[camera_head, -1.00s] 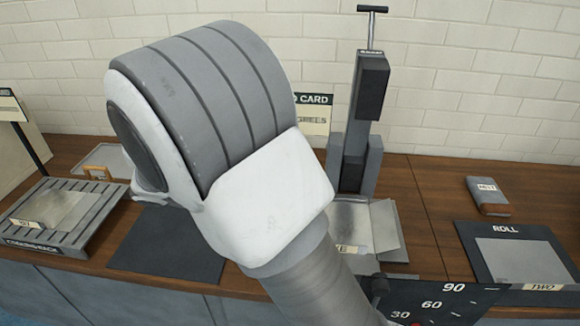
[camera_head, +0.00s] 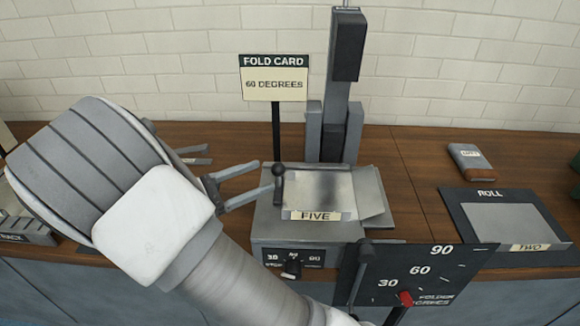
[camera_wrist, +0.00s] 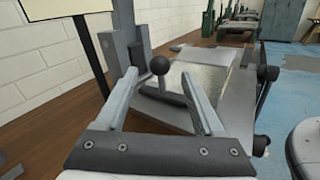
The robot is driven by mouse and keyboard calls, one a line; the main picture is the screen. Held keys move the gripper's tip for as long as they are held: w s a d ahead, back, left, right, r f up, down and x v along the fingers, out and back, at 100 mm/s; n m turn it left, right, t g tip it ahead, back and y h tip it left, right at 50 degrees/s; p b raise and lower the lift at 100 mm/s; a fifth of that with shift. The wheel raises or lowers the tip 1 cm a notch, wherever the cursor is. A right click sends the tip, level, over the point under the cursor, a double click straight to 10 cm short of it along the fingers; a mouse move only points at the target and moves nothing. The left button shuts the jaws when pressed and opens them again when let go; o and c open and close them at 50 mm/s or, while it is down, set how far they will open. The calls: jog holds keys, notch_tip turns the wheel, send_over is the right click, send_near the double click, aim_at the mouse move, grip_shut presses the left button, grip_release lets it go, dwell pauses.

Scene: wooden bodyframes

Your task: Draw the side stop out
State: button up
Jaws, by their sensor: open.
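The side stop appears to be a dark ball knob on a short stem (camera_head: 278,170) at the left edge of the grey machine's bed (camera_head: 262,222). In the wrist view the knob (camera_wrist: 160,65) shows beyond a short dark bar, roughly between my fingers. My gripper (camera_head: 265,176) comes from the left, fingers spread, tips close to the knob. I cannot tell whether they touch it. In the wrist view my gripper (camera_wrist: 159,76) is open and holds nothing visible. A sheet labelled FIVE (camera_head: 317,196) lies on the bed.
A fold card sign (camera_head: 273,78) reading 60 degrees stands behind the machine. A tall grey column (camera_head: 338,90) rises at its back. A dial board (camera_head: 420,275) with a red pointer stands in front. A ROLL tray (camera_head: 505,219) and a small labelled block (camera_head: 470,158) are on the right.

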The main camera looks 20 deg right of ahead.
jog(key=b+x, duration=0.1)
jog(key=x, duration=0.8)
grip_shut()
jog(key=shift+f, duration=0.1)
dwell(1.1)
